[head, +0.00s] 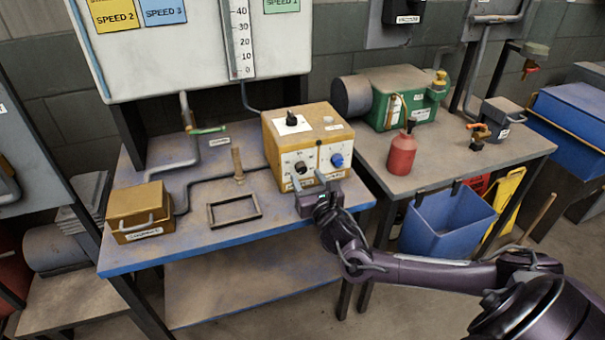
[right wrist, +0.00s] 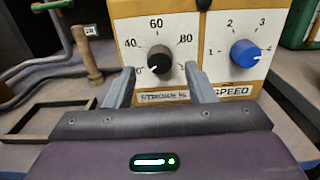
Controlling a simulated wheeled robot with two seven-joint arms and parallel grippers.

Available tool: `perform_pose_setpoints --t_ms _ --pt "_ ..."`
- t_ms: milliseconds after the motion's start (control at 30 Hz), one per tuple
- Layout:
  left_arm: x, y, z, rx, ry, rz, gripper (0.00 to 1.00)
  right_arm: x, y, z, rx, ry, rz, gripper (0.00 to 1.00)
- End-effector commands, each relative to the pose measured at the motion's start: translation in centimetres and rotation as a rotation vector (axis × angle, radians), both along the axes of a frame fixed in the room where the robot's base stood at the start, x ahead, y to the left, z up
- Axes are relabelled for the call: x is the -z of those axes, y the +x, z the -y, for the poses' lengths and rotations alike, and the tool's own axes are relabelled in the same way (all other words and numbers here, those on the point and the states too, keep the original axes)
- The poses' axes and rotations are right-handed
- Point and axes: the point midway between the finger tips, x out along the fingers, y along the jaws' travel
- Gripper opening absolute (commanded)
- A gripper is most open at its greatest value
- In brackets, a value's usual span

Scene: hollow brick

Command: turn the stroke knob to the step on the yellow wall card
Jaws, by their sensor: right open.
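The stroke knob (right wrist: 160,60) is black with a white mark that points to the lower left. It sits on the cream front panel of an orange-yellow box, above the STROKE % label (right wrist: 163,97); 40, 60 and 80 are readable around it. It also shows in the head view (head: 301,168). My right gripper (right wrist: 160,72) is open, its fingers at the left and right of the knob; contact cannot be told. It also shows in the head view (head: 309,181). The yellow wall card (head: 115,17) reads SPEED 2; its upper part is cut off. My left gripper is out of view.
A blue SPEED knob (right wrist: 245,53) sits right of the stroke knob, its mark near 4. Another black knob (head: 291,118) is on the box's top. A wooden peg (head: 238,165) and dark frame (head: 233,210) are to the left, a red bottle (head: 402,154) to the right.

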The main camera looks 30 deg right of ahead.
Motion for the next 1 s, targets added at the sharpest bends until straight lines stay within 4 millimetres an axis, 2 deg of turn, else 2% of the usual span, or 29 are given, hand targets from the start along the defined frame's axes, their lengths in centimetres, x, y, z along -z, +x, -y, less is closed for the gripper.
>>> perform_pose_setpoints --t_ms 200,500,833,1000 --pt "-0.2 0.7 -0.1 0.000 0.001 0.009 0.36 0.0 2.1 0.5 0.001 0.001 0.000 0.50" --pt "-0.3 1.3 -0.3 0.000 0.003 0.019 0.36 0.1 2.3 0.6 0.000 0.001 -0.001 0.50" --pt "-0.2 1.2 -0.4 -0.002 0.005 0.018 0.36 0.1 2.3 0.6 0.000 0.001 -0.001 0.06" --pt "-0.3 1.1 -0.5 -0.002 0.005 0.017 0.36 0.1 2.3 0.6 0.000 0.008 0.001 0.05"
